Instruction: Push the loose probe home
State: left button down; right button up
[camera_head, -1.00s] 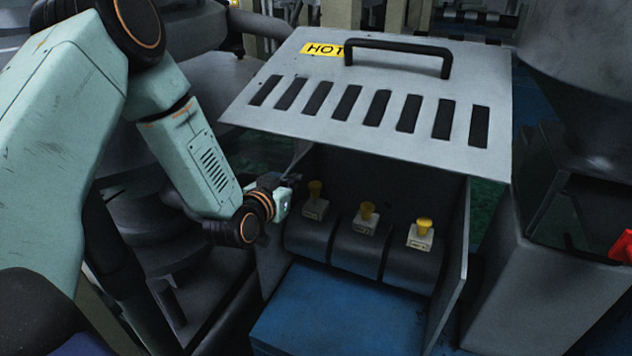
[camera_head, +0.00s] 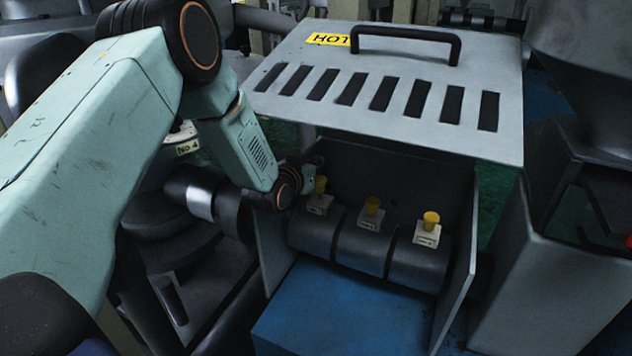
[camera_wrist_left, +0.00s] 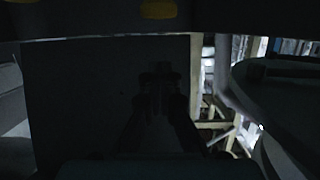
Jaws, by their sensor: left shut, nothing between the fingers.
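Three probes with yellow heads stand in pale blocks on dark cylinders inside the open grey box: a left probe (camera_head: 320,184), a middle probe (camera_head: 372,206) and a right probe (camera_head: 431,219). I cannot tell by sight which is loose. My left gripper (camera_head: 316,163) is small and dark in the head view, at the box's left side, just above and behind the left probe; contact cannot be told. It is shut and empty. In the left wrist view its fingers (camera_wrist_left: 158,103) are dark against a dark panel. My right gripper is not in view.
The raised grey lid (camera_head: 385,95), with slots, a black handle and a yellow label, overhangs the box close above my left gripper. The box's side wall (camera_head: 459,265) stands at the right. A blue block (camera_head: 340,310) lies in front. Grey machinery stands to the right.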

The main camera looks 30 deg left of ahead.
aim_at(318, 183)
pick_arm(q)
notch_tip(318, 183, down, 4)
jog(key=shift+w+b, duration=0.1)
jog(key=shift+b, duration=0.65)
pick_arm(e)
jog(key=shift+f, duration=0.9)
pick_arm(q)
jog(key=shift+f+b, duration=0.8)
jog(key=shift+f, duration=0.85)
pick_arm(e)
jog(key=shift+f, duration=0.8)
pick_arm(q)
jog(key=shift+r, duration=0.15)
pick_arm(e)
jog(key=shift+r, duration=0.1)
pick_arm(q)
jog(key=shift+d+r+p, duration=0.1)
jog(key=shift+r+p, duration=0.15)
jog(key=shift+p, duration=0.1)
jog(key=s+r+p, duration=0.5)
jog(key=s+r, duration=0.1)
jog(key=s, duration=0.3)
jog(key=shift+s+d+p, duration=0.25)
jog(key=shift+s+p, duration=0.05)
jog(key=shift+s, duration=0.05)
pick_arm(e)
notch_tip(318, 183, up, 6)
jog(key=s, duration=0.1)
